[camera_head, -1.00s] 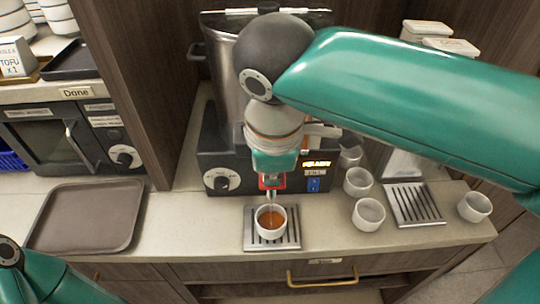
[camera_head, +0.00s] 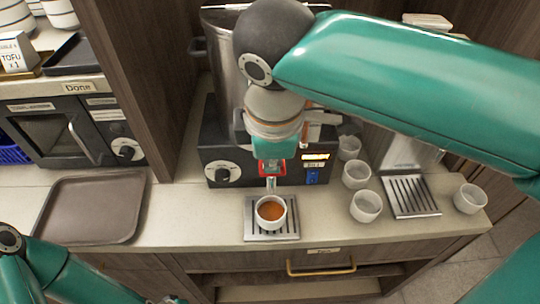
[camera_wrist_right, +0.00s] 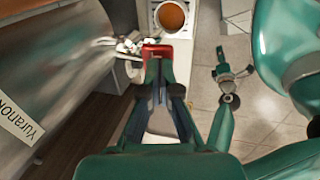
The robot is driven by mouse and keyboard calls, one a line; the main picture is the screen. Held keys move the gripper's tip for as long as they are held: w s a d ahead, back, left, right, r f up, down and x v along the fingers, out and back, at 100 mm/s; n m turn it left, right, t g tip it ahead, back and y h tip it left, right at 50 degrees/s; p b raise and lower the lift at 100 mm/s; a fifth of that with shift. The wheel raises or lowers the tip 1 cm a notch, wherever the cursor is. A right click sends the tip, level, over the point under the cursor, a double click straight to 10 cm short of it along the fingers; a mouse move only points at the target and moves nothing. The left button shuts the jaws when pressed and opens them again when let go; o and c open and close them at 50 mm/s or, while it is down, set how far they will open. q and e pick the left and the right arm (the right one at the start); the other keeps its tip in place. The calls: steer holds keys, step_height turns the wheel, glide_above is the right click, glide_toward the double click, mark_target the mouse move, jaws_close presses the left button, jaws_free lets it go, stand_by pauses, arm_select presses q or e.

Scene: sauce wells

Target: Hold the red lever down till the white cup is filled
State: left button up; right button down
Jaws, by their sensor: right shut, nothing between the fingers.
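The white cup (camera_head: 271,212) stands upright on the slotted metal drip tray (camera_head: 291,231), under the spout of the pot. Orange-brown liquid stands in it with white rim showing above; it also shows in the right wrist view (camera_wrist_right: 172,15). The red lever (camera_head: 262,168) is at the front of the pot, and also in the right wrist view (camera_wrist_right: 157,49). My right gripper (camera_head: 272,162) is shut and empty, its fingertips at the lever, seeming to touch it. My left gripper (camera_wrist_right: 223,70) shows small in the right wrist view; its jaws are unclear.
The tall metal pot (camera_head: 224,65) sits on a black base with a dial (camera_head: 223,173). Several empty white cups, one of them here (camera_head: 366,206), and a second slotted tray (camera_head: 410,195) are at right. A brown tray (camera_head: 90,208) lies empty at left.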

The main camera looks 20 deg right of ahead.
stand_by(0.3)
steer(key=shift+r+p, duration=0.55)
step_height(320, 180, up, 4)
steer(key=p, duration=0.3)
steer(key=shift+f, duration=0.25)
step_height(320, 180, up, 9)
steer(key=p, duration=0.1)
steer(key=shift+s+r, duration=0.15)
steer(key=shift+s, duration=0.05)
steer(key=shift+a, duration=0.1)
